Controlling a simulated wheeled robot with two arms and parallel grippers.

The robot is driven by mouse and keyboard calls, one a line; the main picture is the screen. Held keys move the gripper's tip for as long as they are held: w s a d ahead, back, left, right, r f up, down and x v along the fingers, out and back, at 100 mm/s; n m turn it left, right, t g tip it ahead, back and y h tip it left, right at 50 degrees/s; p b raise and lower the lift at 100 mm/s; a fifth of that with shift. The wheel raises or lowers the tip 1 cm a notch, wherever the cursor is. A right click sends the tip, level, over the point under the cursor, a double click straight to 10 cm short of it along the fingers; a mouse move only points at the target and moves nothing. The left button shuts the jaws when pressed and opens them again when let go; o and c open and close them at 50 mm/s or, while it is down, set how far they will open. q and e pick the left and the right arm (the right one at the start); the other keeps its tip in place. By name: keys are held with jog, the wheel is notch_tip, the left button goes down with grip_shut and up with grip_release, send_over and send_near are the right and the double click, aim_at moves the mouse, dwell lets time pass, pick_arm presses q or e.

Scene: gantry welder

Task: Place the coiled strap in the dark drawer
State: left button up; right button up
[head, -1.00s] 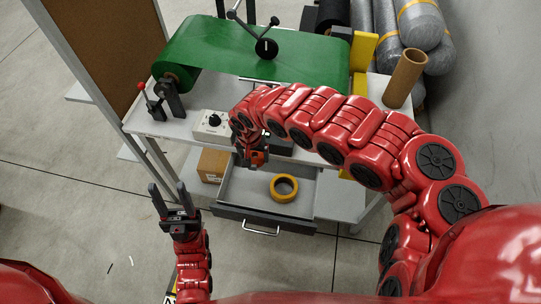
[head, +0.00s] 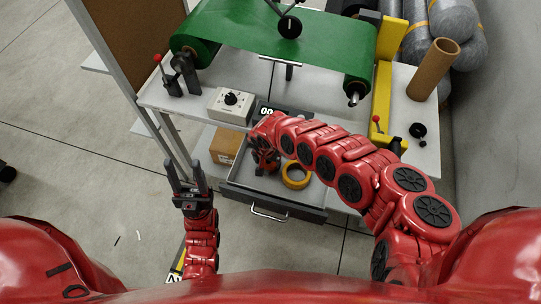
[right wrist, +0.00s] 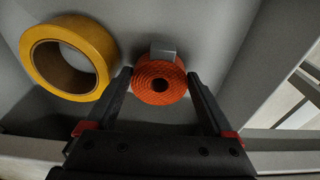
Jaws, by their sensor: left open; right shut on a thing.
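The coiled strap (right wrist: 158,88), an orange roll with a grey end piece, is between the two fingers of my right gripper (right wrist: 159,78) in the right wrist view. The right gripper is shut on it, low inside the open drawer. The drawer (head: 272,204) has a dark front with a pale handle and a grey inside. My right forearm hides part of it in the head view, and the strap is hard to make out there. Whether the strap touches the drawer floor I cannot tell. My left gripper (head: 187,180) is open and empty, left of the drawer.
A yellow tape roll (head: 297,175) lies in the drawer, left of the strap in the right wrist view (right wrist: 70,56). A cardboard box (head: 228,146) stands beside the drawer. The bench above holds a control box (head: 231,103), a green belt (head: 290,45) and a cardboard tube (head: 433,70).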

jog(key=w, duration=0.1)
jog(key=w+d, duration=0.1)
jog(key=w, duration=0.1)
jog(key=shift+w+f+b, duration=0.15)
jog(key=shift+w+b, duration=0.1)
jog(key=shift+b, duration=0.15)
jog(key=shift+s+f, duration=0.1)
jog(key=shift+f, duration=0.35)
jog(key=shift+f, duration=0.2)
jog(key=o, duration=1.3)
jog(key=shift+r, duration=0.1)
jog(key=shift+c, duration=0.2)
